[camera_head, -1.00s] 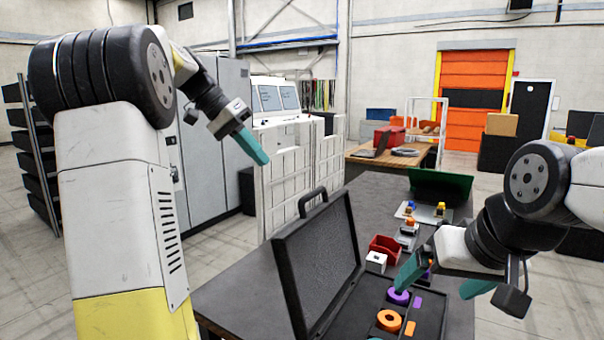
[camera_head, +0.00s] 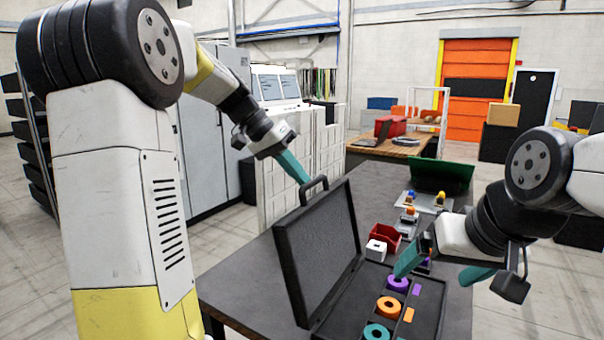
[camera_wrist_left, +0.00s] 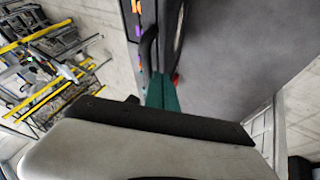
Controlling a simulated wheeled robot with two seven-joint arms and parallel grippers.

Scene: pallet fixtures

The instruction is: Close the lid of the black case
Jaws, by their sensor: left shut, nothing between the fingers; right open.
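The black case (camera_head: 300,268) stands open on the dark table, its lid (camera_head: 318,240) raised and leaning back to the left, with a handle (camera_head: 314,186) on the lid's top edge. Its base holds orange, purple and teal rings. My left gripper (camera_head: 297,170) is shut and empty, its teal fingertips close to the lid handle; whether they touch it I cannot tell. In the left wrist view the shut fingers (camera_wrist_left: 162,92) show beside the dark handle. My right gripper (camera_head: 440,270) is open over the far right part of the case base.
A red bin (camera_head: 385,238) and a white cube (camera_head: 376,250) sit just beyond the case. Small parts and an open green box (camera_head: 442,176) stand further back on the table (camera_head: 245,298). Bare table lies left of the lid.

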